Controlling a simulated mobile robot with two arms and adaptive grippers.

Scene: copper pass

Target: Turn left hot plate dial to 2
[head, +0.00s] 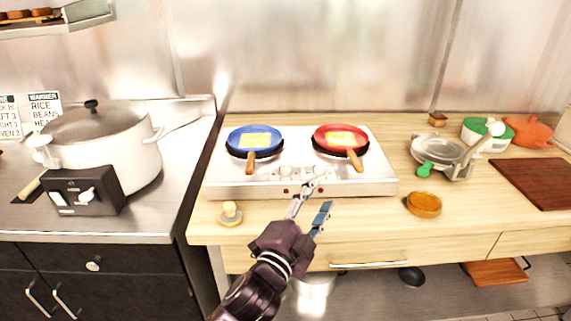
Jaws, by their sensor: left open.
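The white double hot plate (235,188) stands on the wooden counter. A blue pan (245,139) is on its left burner and a red pan (330,133) on its right burner, each with a yellow square inside. The left hot plate dial (285,173) is at the middle of the front; its setting is too small to read. A second dial lies just right of it, partly behind a fingertip. My left gripper (315,197) is open and empty, in front of the dials and slightly right of the left dial. I cannot tell whether it touches anything. My right gripper is not in view.
A small yellow-topped object (230,213) and an orange bowl (424,204) sit near the wooden counter's front edge. A metal press (440,151) and a brown board (535,182) are at right.

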